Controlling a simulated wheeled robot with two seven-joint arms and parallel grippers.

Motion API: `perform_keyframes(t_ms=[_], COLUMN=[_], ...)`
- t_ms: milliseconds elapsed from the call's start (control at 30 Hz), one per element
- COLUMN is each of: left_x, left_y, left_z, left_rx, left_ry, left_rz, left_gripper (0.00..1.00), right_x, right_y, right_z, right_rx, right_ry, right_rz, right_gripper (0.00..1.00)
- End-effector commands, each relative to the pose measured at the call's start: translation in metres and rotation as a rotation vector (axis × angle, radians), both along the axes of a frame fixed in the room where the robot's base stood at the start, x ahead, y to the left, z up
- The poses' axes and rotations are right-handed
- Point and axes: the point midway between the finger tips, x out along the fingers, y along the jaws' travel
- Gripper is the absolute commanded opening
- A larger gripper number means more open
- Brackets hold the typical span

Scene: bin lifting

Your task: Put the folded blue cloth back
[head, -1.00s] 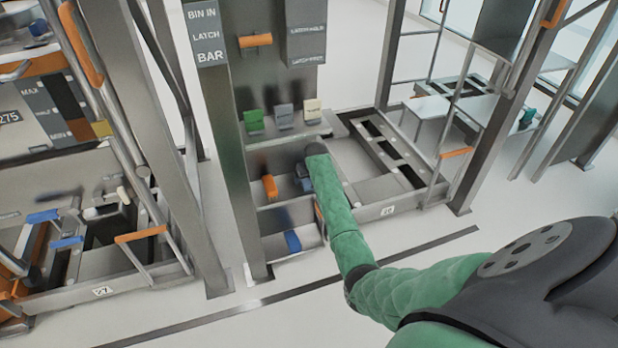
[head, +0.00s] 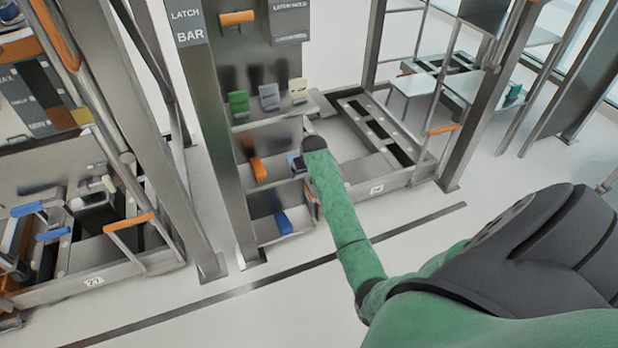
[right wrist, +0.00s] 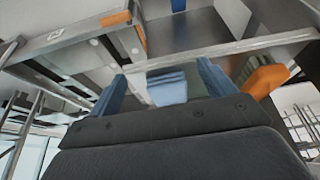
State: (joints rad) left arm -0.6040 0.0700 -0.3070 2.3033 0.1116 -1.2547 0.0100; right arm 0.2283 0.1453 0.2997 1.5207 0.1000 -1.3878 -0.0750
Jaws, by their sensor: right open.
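The folded blue cloth (right wrist: 167,88) shows in the right wrist view as a pale blue layered block, between the two blue fingers of my right gripper (right wrist: 160,85). The fingers are apart, one on each side of it, and I see no grip on it. The cloth cannot be told clearly from the fingers there. My left gripper is not in view.
An orange item (head: 258,169) sits on the same shelf, left of the gripper; it also shows close beside a finger in the wrist view (right wrist: 265,78). A blue item (head: 284,222) lies in the lower compartment. Green (head: 239,102), grey (head: 269,97) and cream (head: 298,90) blocks stand above.

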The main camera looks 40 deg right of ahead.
Motion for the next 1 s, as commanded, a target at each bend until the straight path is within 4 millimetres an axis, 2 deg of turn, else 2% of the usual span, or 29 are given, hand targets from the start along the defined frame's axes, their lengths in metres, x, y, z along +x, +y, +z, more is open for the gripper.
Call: perform_keyframes(t_ms=[200, 500, 633, 767, 1000], left_x=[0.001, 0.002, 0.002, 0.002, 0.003], left_y=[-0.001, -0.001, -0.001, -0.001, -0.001], left_z=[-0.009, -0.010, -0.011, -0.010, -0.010], left_rx=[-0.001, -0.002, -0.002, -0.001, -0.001], left_ry=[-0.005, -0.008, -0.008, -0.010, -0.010], left_rz=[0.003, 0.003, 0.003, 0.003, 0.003], left_gripper=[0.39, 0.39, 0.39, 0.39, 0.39], right_x=[-0.024, -0.033, -0.043, -0.072, -0.150], right_y=[0.006, 0.008, 0.021, 0.058, 0.159], right_z=[0.000, 0.000, -0.006, -0.021, -0.046], right_rx=[0.000, 0.000, -0.008, -0.025, -0.030], right_ry=[-0.001, -0.001, 0.002, 0.006, 0.001], right_rz=[0.000, 0.000, 0.020, 0.076, 0.219], right_gripper=[0.83, 0.83, 0.83, 0.83, 0.83])
